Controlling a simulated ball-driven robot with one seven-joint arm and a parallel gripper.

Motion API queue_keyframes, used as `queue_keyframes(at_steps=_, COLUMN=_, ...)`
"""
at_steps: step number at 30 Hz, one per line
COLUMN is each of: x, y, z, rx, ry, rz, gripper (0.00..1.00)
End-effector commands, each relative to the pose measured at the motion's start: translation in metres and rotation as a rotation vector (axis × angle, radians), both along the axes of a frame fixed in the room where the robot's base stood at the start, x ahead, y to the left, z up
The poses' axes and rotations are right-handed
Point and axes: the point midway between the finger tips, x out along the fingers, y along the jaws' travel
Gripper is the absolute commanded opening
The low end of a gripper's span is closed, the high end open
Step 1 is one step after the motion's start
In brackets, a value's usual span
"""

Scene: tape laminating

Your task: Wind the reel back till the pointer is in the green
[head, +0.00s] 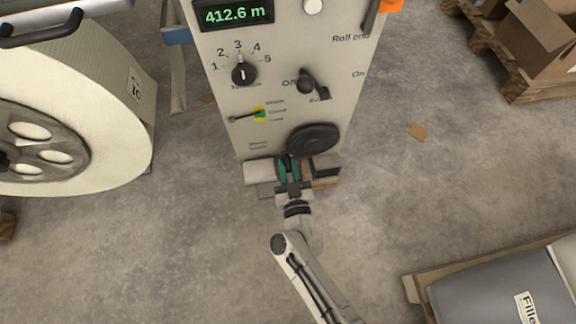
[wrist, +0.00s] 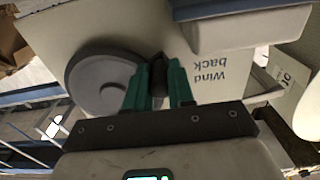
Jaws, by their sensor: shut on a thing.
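A grey machine panel (head: 224,60) carries a round dark handwheel (head: 313,138) low on its face. My gripper (head: 289,162) is at the wheel's lower left edge, its teal fingers shut on a dark crank knob (wrist: 158,82). In the wrist view the handwheel (wrist: 92,80) is left of the fingers, beside upside-down "Wind back" lettering. A thin dark pointer (head: 243,117) lies left of a small green and yellow patch (head: 260,114); its exact reading is too small to tell. The big cream reel (head: 115,100) stands at the left.
The panel also has a display (head: 233,13) reading 412.6 m, a numbered dial (head: 244,74) and a dark switch (head: 310,83). Floor between is mostly clear.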

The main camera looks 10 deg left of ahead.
Motion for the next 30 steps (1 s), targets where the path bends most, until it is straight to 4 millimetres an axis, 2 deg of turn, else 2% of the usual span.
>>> queue_keyframes(at_steps=17, x=0.001, y=-0.004, z=-0.008, rx=-0.087, ry=-0.022, rz=0.0, gripper=0.0)
queue_keyframes(at_steps=30, x=0.007, y=-0.025, z=-0.031, rx=-0.424, ry=-0.115, rz=-0.002, gripper=0.0)
